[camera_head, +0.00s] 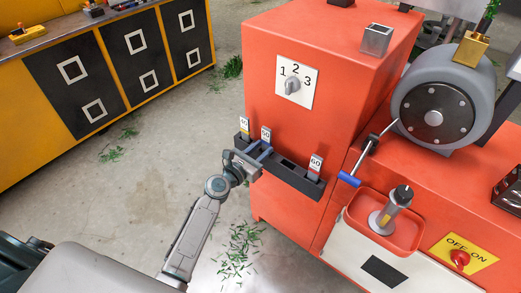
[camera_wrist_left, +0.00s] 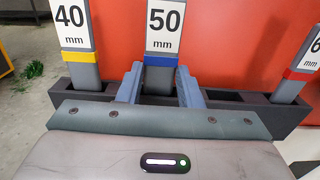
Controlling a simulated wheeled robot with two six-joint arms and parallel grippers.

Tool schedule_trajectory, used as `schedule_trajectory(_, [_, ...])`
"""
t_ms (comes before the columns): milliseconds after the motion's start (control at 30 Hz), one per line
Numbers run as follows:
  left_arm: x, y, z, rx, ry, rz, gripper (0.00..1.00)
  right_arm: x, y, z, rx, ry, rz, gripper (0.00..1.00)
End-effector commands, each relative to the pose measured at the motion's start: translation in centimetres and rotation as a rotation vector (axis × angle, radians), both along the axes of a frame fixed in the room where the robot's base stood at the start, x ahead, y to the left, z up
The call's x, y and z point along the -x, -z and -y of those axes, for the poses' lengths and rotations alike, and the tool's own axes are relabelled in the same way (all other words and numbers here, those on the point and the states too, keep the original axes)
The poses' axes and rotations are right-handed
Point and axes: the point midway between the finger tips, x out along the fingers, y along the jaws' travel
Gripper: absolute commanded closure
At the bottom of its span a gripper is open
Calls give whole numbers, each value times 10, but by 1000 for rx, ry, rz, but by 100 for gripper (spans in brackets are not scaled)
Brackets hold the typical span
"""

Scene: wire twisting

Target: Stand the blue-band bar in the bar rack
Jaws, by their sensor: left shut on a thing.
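The blue-band bar (camera_wrist_left: 162,58), labelled 50 mm, stands upright at the dark bar rack (camera_head: 289,173), between the yellow-band bar and the empty slots. It also shows in the head view (camera_head: 265,134). The gripper also shows in the head view (camera_head: 256,152), at the front of the rack. The bar's foot is hidden by the gripper and rack. My right gripper is out of view.
A yellow-band 40 mm bar (camera_wrist_left: 74,42) stands left in the rack, a red-band 60 mm bar (camera_head: 315,165) at the right end. The rack is on the front of an orange machine (camera_head: 330,110). A blue-handled lever (camera_head: 350,179) and a red tray (camera_head: 407,240) are farther right.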

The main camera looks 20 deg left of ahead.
Motion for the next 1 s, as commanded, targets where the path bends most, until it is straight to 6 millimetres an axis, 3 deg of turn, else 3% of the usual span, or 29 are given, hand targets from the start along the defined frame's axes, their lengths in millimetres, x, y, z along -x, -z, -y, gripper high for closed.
schedule_trajectory(67, [0,0,0,1,0,2,100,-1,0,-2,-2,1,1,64])
schedule_trajectory(100, [0,0,0,1,0,2,64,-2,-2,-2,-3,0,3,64])
schedule_trajectory(200, [0,0,0,1,0,2,44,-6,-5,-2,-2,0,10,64])
schedule_trajectory(567, [4,2,-1,-1,0,-2,42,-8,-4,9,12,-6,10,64])
schedule_trajectory(800, [41,3,-15,-3,1,-2,42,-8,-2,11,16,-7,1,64])
schedule_trajectory(1000, [77,3,-28,-3,1,-1,42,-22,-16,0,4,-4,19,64])
